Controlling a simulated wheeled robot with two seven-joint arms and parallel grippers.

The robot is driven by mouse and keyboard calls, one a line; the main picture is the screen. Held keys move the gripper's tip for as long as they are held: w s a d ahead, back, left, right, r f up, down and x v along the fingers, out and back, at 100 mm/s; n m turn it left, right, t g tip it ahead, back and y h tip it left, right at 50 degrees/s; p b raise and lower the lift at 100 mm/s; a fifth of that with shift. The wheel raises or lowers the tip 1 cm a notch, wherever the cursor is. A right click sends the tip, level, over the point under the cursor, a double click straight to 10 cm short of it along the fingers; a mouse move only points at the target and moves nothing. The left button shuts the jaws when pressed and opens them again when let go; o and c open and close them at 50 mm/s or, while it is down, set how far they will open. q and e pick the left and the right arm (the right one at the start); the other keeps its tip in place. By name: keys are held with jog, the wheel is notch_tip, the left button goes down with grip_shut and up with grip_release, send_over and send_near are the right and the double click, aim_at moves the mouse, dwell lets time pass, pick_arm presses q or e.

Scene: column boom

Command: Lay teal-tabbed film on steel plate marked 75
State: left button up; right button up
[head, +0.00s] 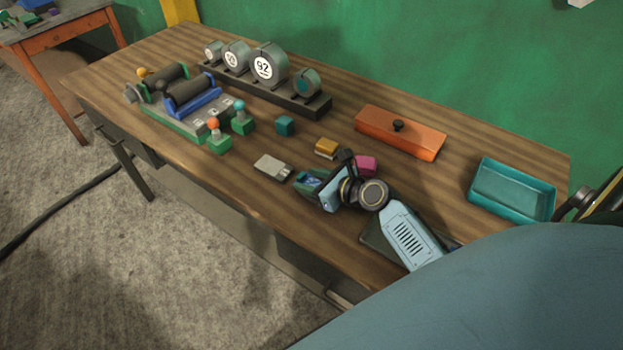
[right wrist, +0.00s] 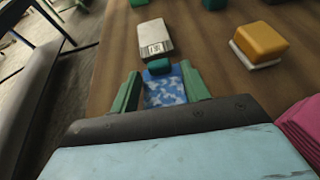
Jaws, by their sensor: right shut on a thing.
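A steel plate (head: 272,167) lies flat on the wooden bench. It also shows in the right wrist view (right wrist: 154,36), with a small label at its near end that is too small to read surely. My right gripper (head: 309,180) is just right of the plate and shut on a film (right wrist: 165,92) with a blue and white pattern. The film's teal tab (right wrist: 159,67) points at the plate's labelled end. In the right wrist view the tab appears just short of the plate; the height between them I cannot tell. My left gripper is not in view.
A teal block (head: 285,125), an orange lidded box (head: 400,132), a teal tray (head: 512,190), a roller device (head: 190,100) and a dial rack (head: 290,100) stand around.

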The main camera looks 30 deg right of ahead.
dwell(0.7)
jog(key=shift+f, duration=0.1)
jog(key=o, duration=1.5)
jog(key=shift+p, duration=0.35)
jog(key=shift+r+p, duration=3.6)
jog(key=shift+p, duration=0.45)
jog(key=shift+f, duration=0.1)
